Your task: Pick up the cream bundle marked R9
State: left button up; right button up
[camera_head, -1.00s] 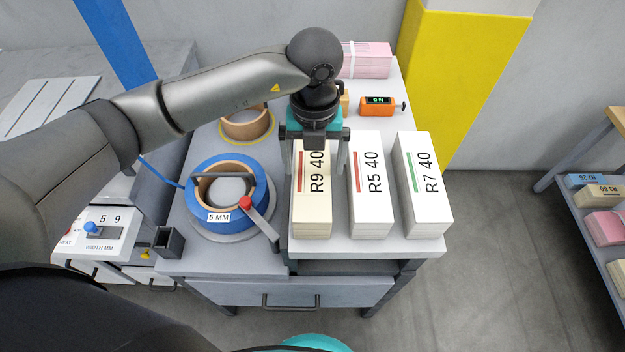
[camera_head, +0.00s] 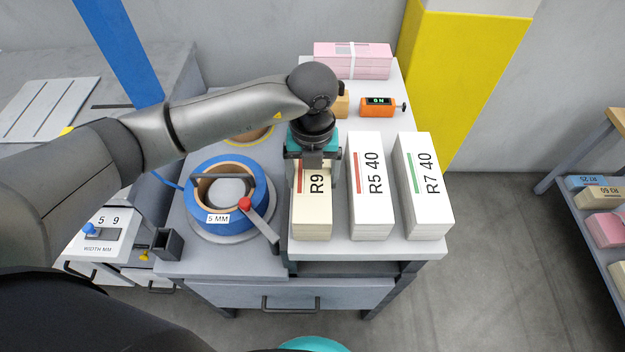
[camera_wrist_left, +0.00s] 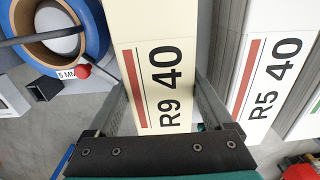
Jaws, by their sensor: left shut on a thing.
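The cream bundle marked R9 40 (camera_head: 312,215) lies on the grey table at the left of a row of bundles. It has a red bar beside its print. My left gripper (camera_head: 312,180) is over it from above, with its fingers down along the bundle's two long sides, shut on it. In the left wrist view the bundle (camera_wrist_left: 150,40) runs between the two fingers of the gripper (camera_wrist_left: 165,105). The gripper hides the far part of the bundle in the head view. I cannot tell any gap under the bundle. My right gripper is not in view.
A white R5 40 bundle (camera_head: 370,205) stands close on the right, then a white R7 40 bundle (camera_head: 425,205). A blue tape roll (camera_head: 262,190) on a dispenser is at left. An orange device (camera_head: 377,107) and a pink bundle (camera_head: 352,66) are behind. A shelf with bundles (camera_head: 600,197) is at far right.

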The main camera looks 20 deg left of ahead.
pick_arm(q)
grip_shut()
jog(key=shift+w+r, duration=0.15)
dwell(0.4)
jog(key=shift+r, duration=0.15)
